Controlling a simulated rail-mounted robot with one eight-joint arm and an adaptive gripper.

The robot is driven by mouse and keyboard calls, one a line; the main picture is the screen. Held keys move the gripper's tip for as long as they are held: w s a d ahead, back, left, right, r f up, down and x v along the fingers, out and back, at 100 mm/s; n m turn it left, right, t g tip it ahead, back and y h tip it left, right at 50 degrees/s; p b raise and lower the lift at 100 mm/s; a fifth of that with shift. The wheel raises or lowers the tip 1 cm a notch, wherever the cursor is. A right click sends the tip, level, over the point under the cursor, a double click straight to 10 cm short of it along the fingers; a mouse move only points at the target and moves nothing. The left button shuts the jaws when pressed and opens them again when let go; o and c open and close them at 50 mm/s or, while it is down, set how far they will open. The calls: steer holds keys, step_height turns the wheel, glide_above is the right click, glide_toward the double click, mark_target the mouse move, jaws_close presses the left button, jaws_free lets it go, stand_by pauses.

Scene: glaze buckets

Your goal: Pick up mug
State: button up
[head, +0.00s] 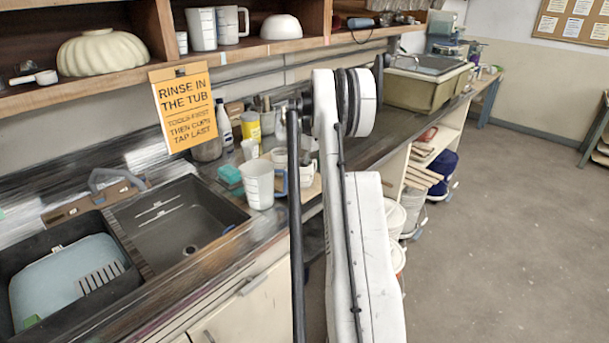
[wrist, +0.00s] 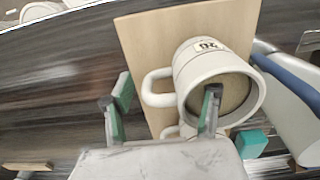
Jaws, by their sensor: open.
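A white mug (wrist: 200,66) with a small label reading "20" is on a pale wooden board (wrist: 145,38) in the wrist view. Its open mouth faces the camera and its handle points left. My gripper (wrist: 164,98) is open over it. The right finger overlaps the mug's mouth in the picture, and the left finger is left of the handle, so the handle shows between them. I cannot tell whether either finger touches the mug. In the head view the board (head: 311,190) is partly behind my arm, and my gripper cannot be made out there.
Another pale cup is partly hidden below the mug in the wrist view. The sink (head: 180,225) is to the left; a shelf (head: 110,82) overhangs the counter.

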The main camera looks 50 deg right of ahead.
steer(key=shift+f, duration=0.65)
jaws_close()
